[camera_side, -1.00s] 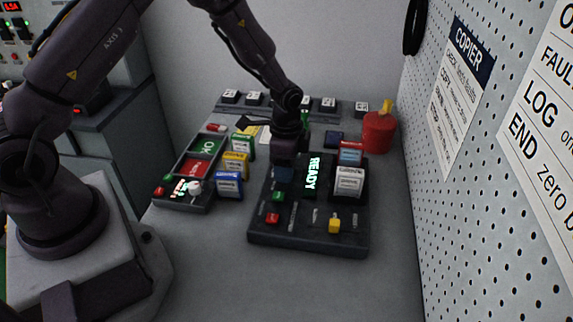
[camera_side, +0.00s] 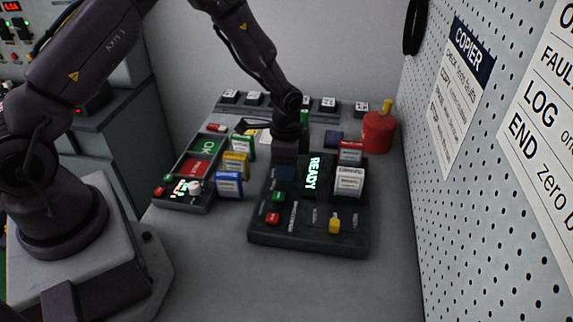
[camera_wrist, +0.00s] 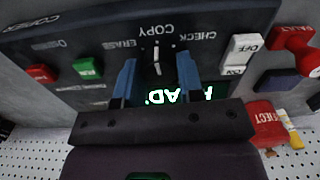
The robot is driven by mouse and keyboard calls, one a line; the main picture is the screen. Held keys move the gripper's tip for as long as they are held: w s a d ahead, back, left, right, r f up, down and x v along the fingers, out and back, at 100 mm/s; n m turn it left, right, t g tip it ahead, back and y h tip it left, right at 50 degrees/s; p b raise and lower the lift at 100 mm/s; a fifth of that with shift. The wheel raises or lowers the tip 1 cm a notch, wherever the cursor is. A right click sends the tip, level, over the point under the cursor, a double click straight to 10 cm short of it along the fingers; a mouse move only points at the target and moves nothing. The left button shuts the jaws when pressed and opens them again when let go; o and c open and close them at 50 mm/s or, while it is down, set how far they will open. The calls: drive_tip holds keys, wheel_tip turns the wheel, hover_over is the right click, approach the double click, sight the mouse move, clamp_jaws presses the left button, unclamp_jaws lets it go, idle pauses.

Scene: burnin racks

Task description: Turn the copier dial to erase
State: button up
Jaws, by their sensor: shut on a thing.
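The copier (camera_side: 300,238) is a dark sloped console with a lit READY display (camera_side: 311,173), which also shows partly in the wrist view (camera_wrist: 178,96). Its dial (camera_wrist: 157,62) is a dark knob with a white pointer line. In the wrist view the pointer is at COPY, with ERASE lettered to the left and CHECK to the right. My gripper (camera_wrist: 157,76) is shut on the dial, one blue finger on each side. In the side view my gripper (camera_side: 285,172) hides the dial.
A red canister (camera_side: 377,134) stands behind right.

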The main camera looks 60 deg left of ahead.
drive_tip(key=n, duration=0.4)
drive_tip(key=shift+n, duration=2)
drive_tip(key=o, duration=0.9)
wheel_tip(320, 180, up, 13)
drive_tip(key=shift+r, duration=0.1)
